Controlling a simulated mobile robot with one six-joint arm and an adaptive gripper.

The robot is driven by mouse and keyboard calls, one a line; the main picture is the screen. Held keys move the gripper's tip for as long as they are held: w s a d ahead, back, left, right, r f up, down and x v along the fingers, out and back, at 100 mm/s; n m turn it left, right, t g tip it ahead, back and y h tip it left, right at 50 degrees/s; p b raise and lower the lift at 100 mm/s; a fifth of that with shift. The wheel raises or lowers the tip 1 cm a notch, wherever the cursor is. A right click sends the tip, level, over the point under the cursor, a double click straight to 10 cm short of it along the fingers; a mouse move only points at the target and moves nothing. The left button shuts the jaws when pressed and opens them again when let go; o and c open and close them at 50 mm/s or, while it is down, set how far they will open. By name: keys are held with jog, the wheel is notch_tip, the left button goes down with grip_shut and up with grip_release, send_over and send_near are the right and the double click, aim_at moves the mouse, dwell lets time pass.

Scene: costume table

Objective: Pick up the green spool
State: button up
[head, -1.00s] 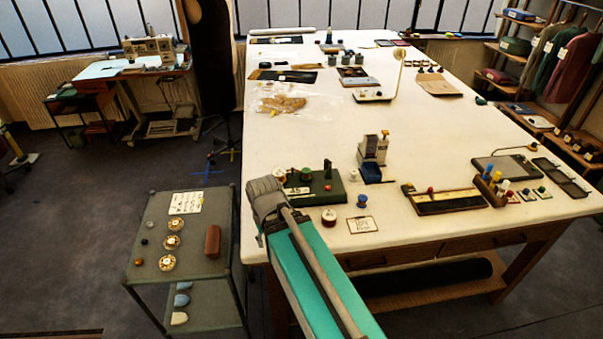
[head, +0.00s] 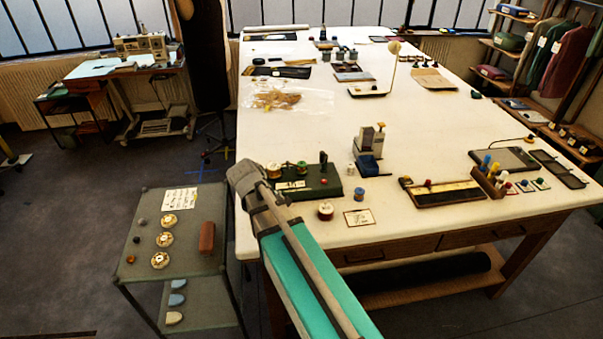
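A small green spool (head: 302,167) stands on a dark green board (head: 318,188) at the near left of the white table. A gold-toned spool (head: 274,171) stands left of it on the same board, beside the end of my arm. My gripper (head: 243,178) is at the grey end of my arm, at the table's left edge, left of the board and apart from the green spool in the picture. Its fingers cannot be made out, so its opening and anything in it are hidden.
A dark trolley (head: 190,260) with discs is at left. The table (head: 420,130) is clear mid-right.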

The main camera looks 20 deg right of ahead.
jog(key=w+d+n+h+b, duration=0.3)
jog(key=w+n+h, duration=0.1)
jog(key=w+n, duration=0.4)
jog(key=n+t+h+b, duration=0.1)
jog(key=n+h+b, duration=0.1)
jog(key=n+h, duration=0.2)
send_near(299, 165)
jog(key=shift+s+a+f, duration=0.1)
jog(key=shift+s+a, duration=0.35)
jog(key=shift+a, duration=0.15)
jog(key=shift+s+a+f, duration=0.15)
jog(key=shift+s+a, duration=0.25)
jog(key=shift+a, duration=0.25)
jog(key=shift+w+r+n+t, duration=0.4)
jog(key=shift+w+r, duration=0.05)
jog(key=b+x, duration=0.3)
jog(key=x, duration=0.4)
jog(key=shift+d+f, duration=0.1)
jog(key=shift+d, duration=0.2)
jog(key=shift+d+f, duration=0.1)
jog(key=shift+d, duration=0.4)
jog(key=shift+w+d+b, duration=0.1)
jog(key=shift+b, duration=0.2)
jog(key=shift+b+x, duration=0.85)
jog(key=shift+x, duration=1.7)
